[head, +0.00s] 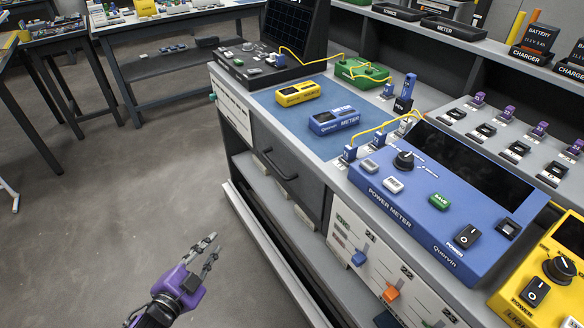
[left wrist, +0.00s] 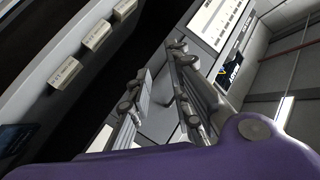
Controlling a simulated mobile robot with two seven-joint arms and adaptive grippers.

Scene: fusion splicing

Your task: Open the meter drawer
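The dark grey drawer front (head: 262,138) is set in the bench below the blue mat (head: 300,133) and looks closed. Its black bar handle (head: 280,166) runs across the front. A blue meter (head: 334,120) and a yellow meter (head: 298,93) lie on the mat above it. My left gripper (head: 213,246), with a purple body, is in the lower left of the head view, left of the handle and apart from it. Its fingers are parted and empty; they also show in the left wrist view (left wrist: 158,78). My right gripper is not in view.
The blue power meter (head: 420,200) stands on the bench right of the mat. A label panel with coloured knobs (head: 360,258) is right of the drawer. An open lower shelf (head: 262,192) lies below. The floor (head: 120,190) left of the bench is clear.

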